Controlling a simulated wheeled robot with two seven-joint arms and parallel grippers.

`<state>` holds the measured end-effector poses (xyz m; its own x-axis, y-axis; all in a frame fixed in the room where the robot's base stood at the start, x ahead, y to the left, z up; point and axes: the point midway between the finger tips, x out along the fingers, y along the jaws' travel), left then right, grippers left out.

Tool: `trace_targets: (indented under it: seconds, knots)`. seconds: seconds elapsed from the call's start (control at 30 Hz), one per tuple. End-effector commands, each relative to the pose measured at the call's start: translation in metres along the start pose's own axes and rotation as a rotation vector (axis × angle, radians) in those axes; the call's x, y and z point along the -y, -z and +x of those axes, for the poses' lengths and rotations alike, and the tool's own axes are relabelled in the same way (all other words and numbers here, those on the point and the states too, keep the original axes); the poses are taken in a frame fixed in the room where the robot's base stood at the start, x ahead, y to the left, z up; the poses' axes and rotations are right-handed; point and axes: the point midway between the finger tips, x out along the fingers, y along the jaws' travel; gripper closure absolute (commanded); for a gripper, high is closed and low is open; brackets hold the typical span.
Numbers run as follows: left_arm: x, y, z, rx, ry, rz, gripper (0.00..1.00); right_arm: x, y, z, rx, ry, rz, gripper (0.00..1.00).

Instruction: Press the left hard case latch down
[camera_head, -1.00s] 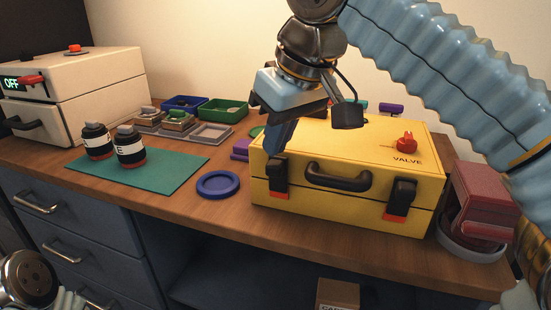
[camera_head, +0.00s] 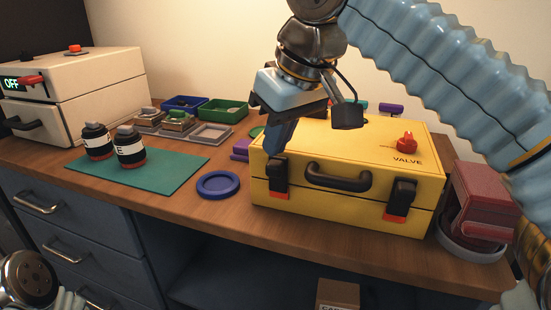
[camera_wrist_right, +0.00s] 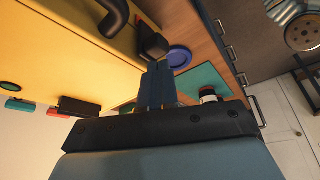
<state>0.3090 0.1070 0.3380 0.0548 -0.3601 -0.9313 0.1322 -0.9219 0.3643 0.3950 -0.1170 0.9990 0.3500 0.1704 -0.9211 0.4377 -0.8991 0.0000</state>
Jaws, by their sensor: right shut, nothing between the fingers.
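The yellow hard case (camera_head: 330,210) stands closed on the workbench with its handle (camera_head: 338,180) facing front. Its left latch (camera_head: 279,174) is black with a red-orange lower end and lies against the front face. My right gripper (camera_head: 276,145) is shut and empty, fingertips pointing down at the top of the left latch. In the right wrist view, the shut fingers (camera_wrist_right: 158,88) end at the black latch (camera_wrist_right: 151,42); whether they touch it I cannot tell. The right latch (camera_head: 402,196) also lies against the front.
A blue ring (camera_head: 218,185) and a green mat (camera_head: 150,178) with two dark bottles lie left of the case. A red valve knob (camera_head: 406,142) sits on the lid. A dark red object (camera_head: 482,205) stands at the right. Small trays are behind.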

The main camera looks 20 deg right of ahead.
Motion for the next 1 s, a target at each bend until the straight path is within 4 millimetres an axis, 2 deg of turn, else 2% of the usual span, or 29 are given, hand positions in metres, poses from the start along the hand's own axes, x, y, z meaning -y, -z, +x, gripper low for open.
trace_targets:
  seconds: [0.43, 1.0]
  knots:
    - [0.0, 0.0, 0.001, 0.0, 0.0, 0.0, 0.0, 0.0, 0.0, 0.001, 0.0, 0.0, 0.0, 1.0]
    - [0.003, 0.0, 0.008, 0.0, 0.0, 0.0, 0.0, 0.0, -0.004, 0.011, 0.0, 0.0, 0.0, 1.0]
